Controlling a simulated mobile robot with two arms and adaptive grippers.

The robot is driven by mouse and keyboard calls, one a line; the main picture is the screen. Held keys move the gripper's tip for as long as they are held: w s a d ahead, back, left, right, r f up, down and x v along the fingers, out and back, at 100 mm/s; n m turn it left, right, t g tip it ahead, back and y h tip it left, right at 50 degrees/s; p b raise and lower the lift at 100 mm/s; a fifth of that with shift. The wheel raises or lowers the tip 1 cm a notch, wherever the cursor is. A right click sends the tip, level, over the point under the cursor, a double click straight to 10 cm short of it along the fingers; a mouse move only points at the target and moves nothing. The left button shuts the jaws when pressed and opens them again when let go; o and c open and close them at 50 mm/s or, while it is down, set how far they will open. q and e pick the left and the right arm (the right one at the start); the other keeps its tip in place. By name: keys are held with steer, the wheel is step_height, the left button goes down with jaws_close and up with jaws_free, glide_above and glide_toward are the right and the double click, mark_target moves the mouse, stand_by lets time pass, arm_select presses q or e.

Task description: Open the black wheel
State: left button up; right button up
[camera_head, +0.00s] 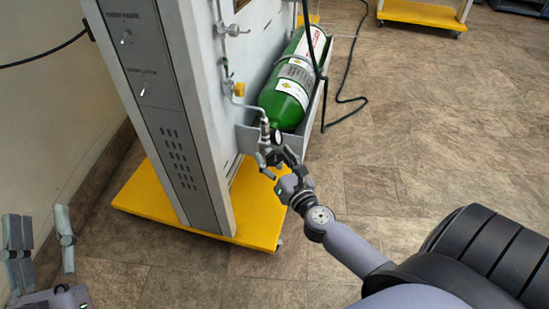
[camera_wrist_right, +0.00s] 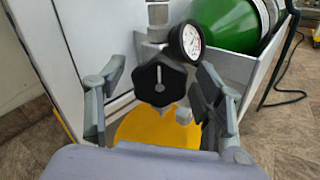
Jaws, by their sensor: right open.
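The black wheel (camera_wrist_right: 160,84) is a lobed knob with a white mark on its face, on a grey metal valve body beside a round gauge (camera_wrist_right: 190,40). In the right wrist view, my right gripper (camera_wrist_right: 157,78) is open, with one finger on each side of the wheel and gaps visible between. In the head view, my right gripper (camera_head: 277,164) is at the valve, and largely hides the wheel. My left gripper (camera_head: 41,222) is open and empty at the lower left, far from the wheel.
A green cylinder (camera_head: 290,88) lies in a grey tray (camera_head: 318,110) beside the grey cabinet (camera_head: 190,130), which stands on a yellow base (camera_head: 150,198). A black cable (camera_head: 346,75) hangs past the cylinder to the floor.

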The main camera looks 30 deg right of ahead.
steer(key=c, duration=1.2)
steer(key=shift+o, duration=0.2)
